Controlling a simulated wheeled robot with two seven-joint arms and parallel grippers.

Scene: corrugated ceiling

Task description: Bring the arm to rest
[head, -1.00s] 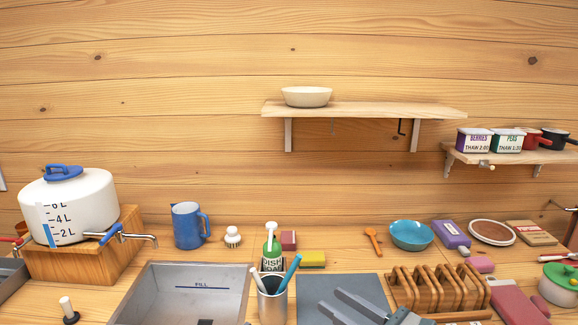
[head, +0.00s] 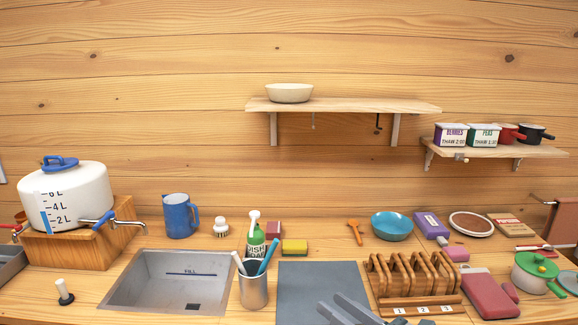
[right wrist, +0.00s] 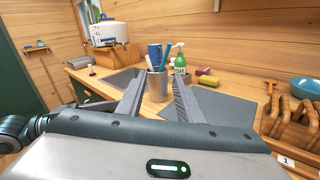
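My right gripper (head: 338,308) shows at the bottom of the head view, over the front part of the grey mat (head: 310,283). In the right wrist view its two fingers (right wrist: 155,100) stand wide apart with nothing between them that they touch. The metal cup (right wrist: 157,86) with brushes shows beyond the gap between the fingers. My left gripper does not show in either view.
A sink (head: 168,280) lies left of the cup (head: 253,289). A numbered wooden rack (head: 415,300) stands close to the right of my right gripper. A soap bottle (head: 256,240), blue bowl (head: 392,226) and green-lidded pot (head: 535,272) stand around. Air above the counter is free.

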